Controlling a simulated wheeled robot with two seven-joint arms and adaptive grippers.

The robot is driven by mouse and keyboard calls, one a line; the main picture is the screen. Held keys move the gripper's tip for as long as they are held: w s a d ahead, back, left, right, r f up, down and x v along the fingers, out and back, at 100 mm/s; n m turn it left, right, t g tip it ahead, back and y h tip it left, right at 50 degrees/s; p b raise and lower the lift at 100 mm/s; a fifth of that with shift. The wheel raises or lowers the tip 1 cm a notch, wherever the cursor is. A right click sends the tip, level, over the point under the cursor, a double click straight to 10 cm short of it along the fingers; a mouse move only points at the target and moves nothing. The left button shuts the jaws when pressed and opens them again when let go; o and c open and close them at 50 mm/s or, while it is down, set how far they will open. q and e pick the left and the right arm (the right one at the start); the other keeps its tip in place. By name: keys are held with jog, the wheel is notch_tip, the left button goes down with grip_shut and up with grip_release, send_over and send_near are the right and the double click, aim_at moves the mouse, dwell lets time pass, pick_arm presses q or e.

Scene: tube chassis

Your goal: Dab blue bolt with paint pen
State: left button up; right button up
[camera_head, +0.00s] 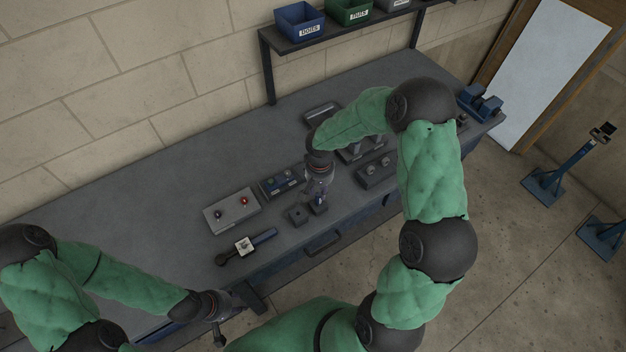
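My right gripper (319,193) points down at the front edge of the bench, just above or at a small dark blue block (320,209). Its fingers are too small to read, and I cannot tell whether a pen is in it. My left gripper (218,332) hangs low at the bottom left, in front of the bench, with no held object clearly visible. A grey plate (231,212) bears a red-topped bolt (244,201) and a dark bolt (218,214). I cannot make out a clearly blue bolt or the paint pen.
A dark tray with small round parts (281,183), a small dark block (297,215) and a dark tool with a white piece (245,247) lie nearby. More fixtures (375,170) stand to the right. A shelf (345,38) holds bins. The bench's left is clear.

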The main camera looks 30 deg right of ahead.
aim_at(319, 200)
jog(key=shift+w+a+f, duration=0.1)
jog(key=shift+w+f, duration=0.15)
jog(key=shift+w, duration=0.15)
jog(key=shift+s+f, duration=0.2)
jog(key=shift+s, duration=0.2)
jog(key=shift+s+f+b, duration=0.15)
jog(key=shift+f+b, duration=0.15)
jog(key=shift+b, duration=0.1)
notch_tip(319, 200, down, 4)
jog(key=b, duration=0.3)
jog(key=shift+f, duration=0.2)
jog(key=shift+w+f+b, duration=0.25)
jog(key=shift+f+b, duration=0.3)
jog(key=shift+f, duration=0.05)
pick_arm(q)
notch_tip(319, 200, down, 5)
pick_arm(e)
jog(key=shift+r, duration=0.1)
grip_shut()
